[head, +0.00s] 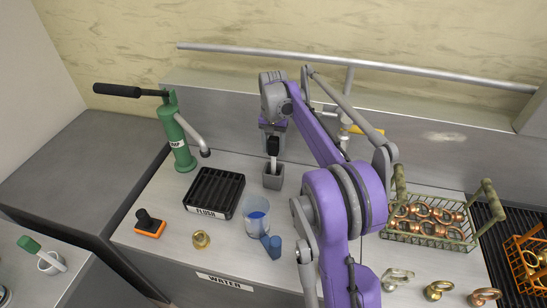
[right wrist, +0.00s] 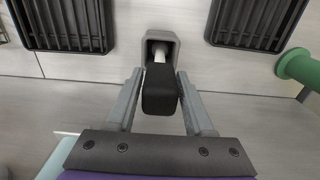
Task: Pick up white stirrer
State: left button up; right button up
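The stirrer (head: 273,162) stands upright in a small grey holder (head: 272,179) in the head view. It has a black handle and a white shaft. In the right wrist view the black handle (right wrist: 160,92) lies between my fingers, and the white shaft goes down into the holder (right wrist: 160,40). My right gripper (right wrist: 160,76) is open around the handle, with a finger on each side and narrow gaps. In the head view the right gripper (head: 273,133) is above the holder, with its fingers partly hidden. My left gripper is not in view.
A black rack (head: 214,192) and a green pump dispenser (head: 178,135) are left of the holder. A beaker with blue contents (head: 256,213) stands in front. A wire basket of copper rings (head: 430,222) is at the right. A metal rail (head: 250,50) runs behind.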

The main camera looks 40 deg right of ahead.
grip_shut()
